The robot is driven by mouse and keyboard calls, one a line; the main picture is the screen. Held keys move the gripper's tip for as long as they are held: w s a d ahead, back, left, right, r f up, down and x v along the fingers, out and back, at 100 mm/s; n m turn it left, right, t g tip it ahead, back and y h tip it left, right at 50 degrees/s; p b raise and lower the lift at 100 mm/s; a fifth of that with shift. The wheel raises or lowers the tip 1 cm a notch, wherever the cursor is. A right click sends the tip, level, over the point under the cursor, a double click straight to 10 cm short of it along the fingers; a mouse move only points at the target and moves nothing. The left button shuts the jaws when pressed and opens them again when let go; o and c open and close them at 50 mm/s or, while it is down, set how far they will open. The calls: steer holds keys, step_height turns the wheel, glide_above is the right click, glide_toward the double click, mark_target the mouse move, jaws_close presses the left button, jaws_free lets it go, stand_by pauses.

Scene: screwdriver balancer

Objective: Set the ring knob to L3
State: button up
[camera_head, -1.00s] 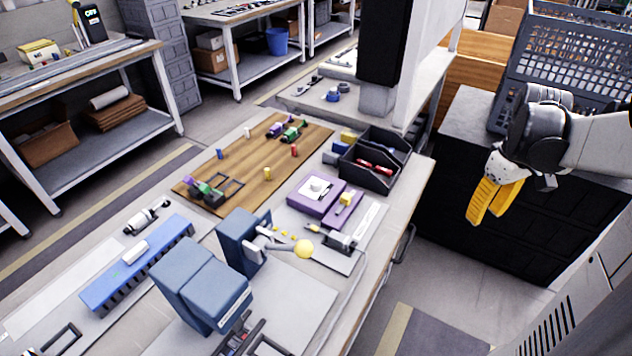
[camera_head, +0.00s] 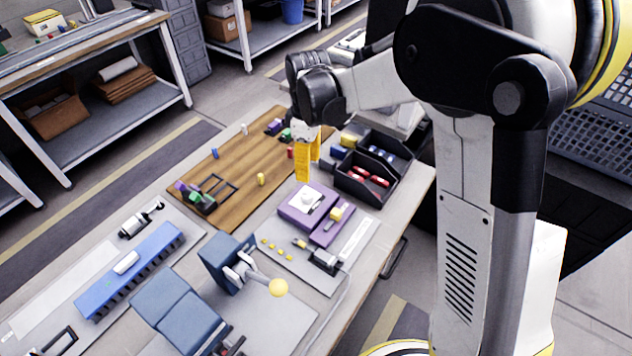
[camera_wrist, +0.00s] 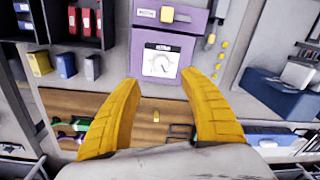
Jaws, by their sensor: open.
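The ring knob (camera_head: 308,199) is a small white knob on a white dial plate, set in a purple box (camera_head: 293,215). In the wrist view the knob (camera_wrist: 161,63) shows from above, with a dark pointer line on it and a scale around it too small to read. My gripper (camera_head: 308,172) has yellow fingers and is above the table, just behind the purple box in the head view. In the wrist view my gripper (camera_wrist: 160,85) is open and empty, its fingers apart on either side below the dial. They do not touch the knob.
A second purple box with a yellow slider (camera_head: 336,214) stands right of the dial. A black bin (camera_head: 364,181) with red parts is behind it. A wooden board (camera_head: 235,185) with small parts lies left.

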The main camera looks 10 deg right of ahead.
mark_target(308, 194)
steer(key=f+b, duration=0.1)
steer(key=f, duration=0.2)
steer(key=f+b, duration=0.1)
steer(key=f, duration=0.3)
steer(key=f+b, duration=0.2)
steer(key=f, duration=0.1)
steer(key=shift+s+a+f, duration=0.2)
steer(key=shift+s+f, duration=0.1)
steer(key=shift+f, duration=0.05)
jaws_close()
